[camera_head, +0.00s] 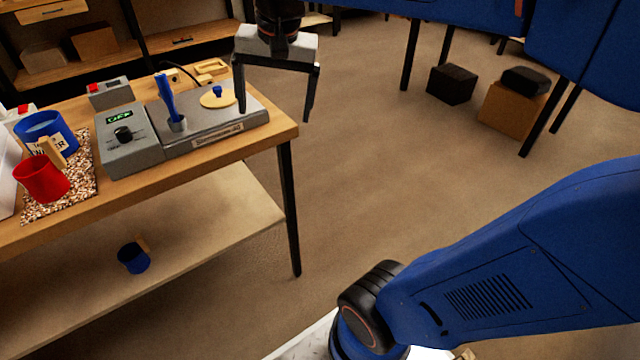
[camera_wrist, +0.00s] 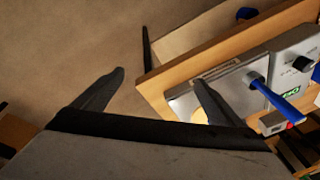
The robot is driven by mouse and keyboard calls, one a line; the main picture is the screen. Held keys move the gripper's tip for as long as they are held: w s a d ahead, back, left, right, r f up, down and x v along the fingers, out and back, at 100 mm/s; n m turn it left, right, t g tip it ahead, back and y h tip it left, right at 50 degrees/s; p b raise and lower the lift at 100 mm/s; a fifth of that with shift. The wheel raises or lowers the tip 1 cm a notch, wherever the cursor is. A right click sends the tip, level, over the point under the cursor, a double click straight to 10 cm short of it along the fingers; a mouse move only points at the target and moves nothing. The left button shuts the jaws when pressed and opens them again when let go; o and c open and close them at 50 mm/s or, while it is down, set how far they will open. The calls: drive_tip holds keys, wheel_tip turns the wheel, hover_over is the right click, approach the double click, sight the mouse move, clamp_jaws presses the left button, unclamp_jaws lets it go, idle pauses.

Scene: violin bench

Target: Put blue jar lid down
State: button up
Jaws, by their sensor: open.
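A round tan lid with a blue knob (camera_head: 217,97), apparently the blue jar lid, lies flat on the grey metal plate (camera_head: 250,115) of the heater unit. My gripper (camera_head: 272,117) is open and empty, pointing down near the plate's right end, with its fingers to the right of the lid in the head view.
A blue brush (camera_head: 165,95) stands upright in a small holder left of the lid. The control box (camera_head: 130,155) reads OFF. A red cup (camera_head: 41,180) and blue cup (camera_head: 45,130) stand at the bench's left. Another blue cup (camera_head: 133,258) is on the lower shelf.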

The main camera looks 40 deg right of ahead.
drive_tip(key=s+d+f+n+t, duration=0.1)
drive_tip(key=s+f+n+t, duration=0.1)
drive_tip(key=s+f+n, duration=0.5)
drive_tip(key=s+f, duration=0.6)
drive_tip(key=shift+d+f, duration=0.2)
drive_tip(key=shift+d, duration=0.2)
